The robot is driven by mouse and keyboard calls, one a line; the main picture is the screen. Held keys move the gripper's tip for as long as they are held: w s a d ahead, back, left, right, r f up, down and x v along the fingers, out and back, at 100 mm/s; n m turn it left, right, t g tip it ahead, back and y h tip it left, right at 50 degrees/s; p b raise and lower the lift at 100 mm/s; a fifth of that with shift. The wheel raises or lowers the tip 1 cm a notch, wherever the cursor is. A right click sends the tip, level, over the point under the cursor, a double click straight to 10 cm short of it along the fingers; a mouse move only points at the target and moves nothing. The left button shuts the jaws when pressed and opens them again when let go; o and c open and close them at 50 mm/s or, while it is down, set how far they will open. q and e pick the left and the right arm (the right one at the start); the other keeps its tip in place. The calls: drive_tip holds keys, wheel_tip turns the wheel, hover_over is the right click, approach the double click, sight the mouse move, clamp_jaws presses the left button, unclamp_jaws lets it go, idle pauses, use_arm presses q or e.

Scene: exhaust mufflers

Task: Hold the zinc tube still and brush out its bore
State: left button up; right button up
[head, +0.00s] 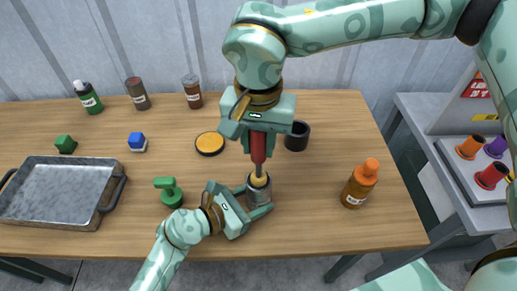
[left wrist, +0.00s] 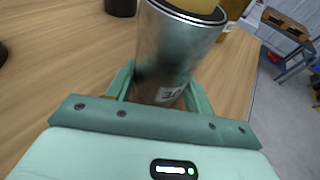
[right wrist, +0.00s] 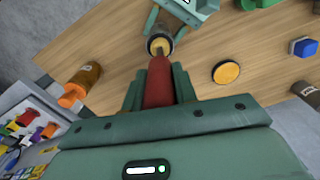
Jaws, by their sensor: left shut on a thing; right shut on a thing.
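The zinc tube (head: 257,197) is a short grey metal cylinder, standing upright near the table's front edge. My left gripper (head: 259,204) is shut around its sides; the left wrist view shows the tube (left wrist: 172,60) between the fingers, with a dark smudge and a label. My right gripper (head: 258,132) is above the tube, shut on the red handle of a brush (head: 258,148) that points down. The brush's yellow part (left wrist: 205,10) is at the tube's mouth. How deep the brush reaches is hidden. The red handle (right wrist: 158,84) also shows in the right wrist view.
An orange-capped bottle (head: 359,185) stands to the right and a black cup (head: 297,136) behind. A yellow-topped round tin (head: 209,144), a green stamp-like object (head: 170,192) and a metal tray (head: 62,190) lie left. Several bottles stand at the back. The table's right rear is clear.

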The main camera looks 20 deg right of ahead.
sight(259, 158)
drive_tip(key=shift+r, duration=0.3)
drive_tip(key=shift+f, duration=0.15)
drive_tip(key=shift+f, duration=2.35)
drive_tip(key=shift+r, duration=0.1)
drive_tip(key=shift+r, duration=2.4)
drive_tip(key=shift+f, duration=0.15)
